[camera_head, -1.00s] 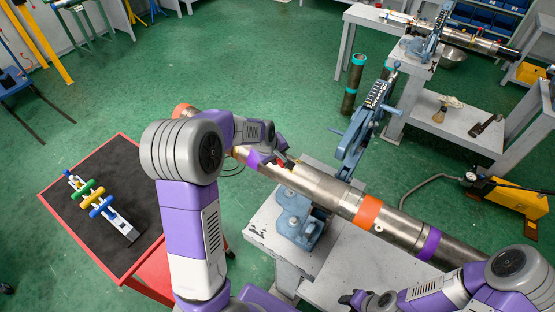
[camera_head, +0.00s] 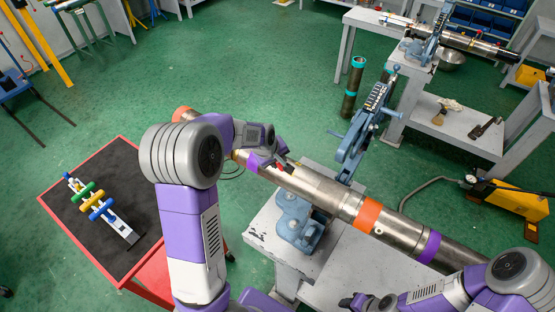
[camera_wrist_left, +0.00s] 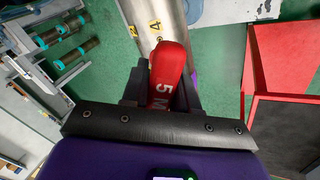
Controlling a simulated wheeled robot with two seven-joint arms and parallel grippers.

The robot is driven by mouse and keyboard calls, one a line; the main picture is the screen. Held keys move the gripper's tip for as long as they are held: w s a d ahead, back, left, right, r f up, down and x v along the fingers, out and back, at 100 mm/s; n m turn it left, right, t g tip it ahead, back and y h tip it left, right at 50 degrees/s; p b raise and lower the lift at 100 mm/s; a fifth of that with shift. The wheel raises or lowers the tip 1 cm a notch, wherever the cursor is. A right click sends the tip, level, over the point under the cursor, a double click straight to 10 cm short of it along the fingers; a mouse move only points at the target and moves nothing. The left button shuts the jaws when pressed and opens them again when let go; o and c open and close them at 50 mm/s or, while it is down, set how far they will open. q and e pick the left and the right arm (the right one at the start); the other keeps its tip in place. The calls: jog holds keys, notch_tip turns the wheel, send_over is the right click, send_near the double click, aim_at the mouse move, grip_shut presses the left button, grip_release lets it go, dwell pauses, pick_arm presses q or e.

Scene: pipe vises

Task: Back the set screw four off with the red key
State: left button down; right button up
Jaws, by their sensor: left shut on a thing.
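My left gripper (camera_head: 284,158) is at the steel pipe (camera_head: 318,186), left of its orange band. In the left wrist view my left gripper (camera_wrist_left: 162,95) is shut on the red key (camera_wrist_left: 168,72), whose handle carries white "5 M" lettering.
A blue vise (camera_head: 298,220) on a grey bench (camera_head: 262,232) bears the pipe. A red-edged cart (camera_head: 85,242) at left holds a rack (camera_head: 122,228) with green, yellow and blue-handled keys. A yellow pump (camera_head: 512,208) stands on the floor at right.

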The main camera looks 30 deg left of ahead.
pick_arm(q)
jog(key=shift+w+f+b, duration=0.25)
jog(key=shift+f+b, duration=0.1)
jog(key=shift+f, duration=0.1)
jog(key=shift+s+d+f, duration=0.15)
jog(key=shift+s+f, duration=0.05)
jog(key=shift+f, duration=0.15)
dwell(2.4)
jog(key=n+p, duration=0.2)
jog(key=n, duration=0.1)
jog(key=shift+r+n, duration=0.2)
jog(key=shift+n, duration=0.1)
jog(key=shift+n+p, duration=0.75)
jog(key=shift+n, duration=0.25)
jog(key=shift+f, duration=0.2)
